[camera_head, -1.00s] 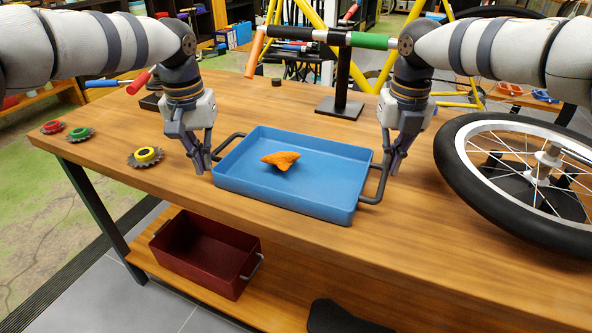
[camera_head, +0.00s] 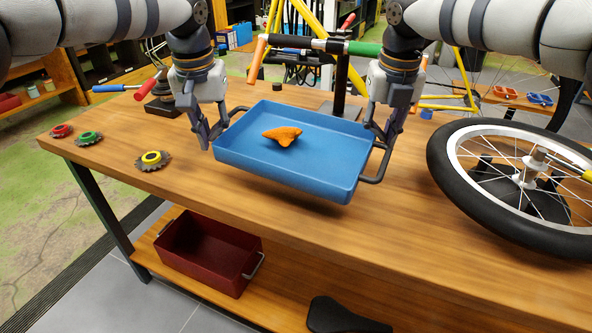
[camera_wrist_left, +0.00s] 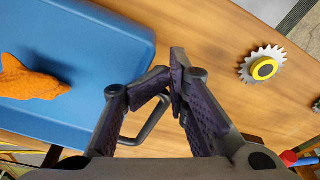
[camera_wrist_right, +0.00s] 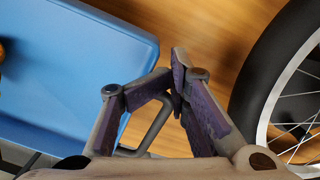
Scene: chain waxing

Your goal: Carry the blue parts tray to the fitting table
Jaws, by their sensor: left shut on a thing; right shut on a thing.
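My left gripper (camera_head: 207,143) is shut on the tray's left handle. My right gripper (camera_head: 384,143) is shut on the tray's right handle (camera_head: 378,172). The fingers hide part of each handle. The fitting table cannot be told apart for certain in these views.
A bicycle wheel (camera_head: 440,165) lies on the bench (camera_head: 250,228) to the right. Several sprockets, one with a yellow ring (camera_head: 152,158), lie at the left. A handlebar on a stand (camera_head: 339,100) is behind the tray. A dark red bin (camera_head: 205,262) sits on the lower shelf.

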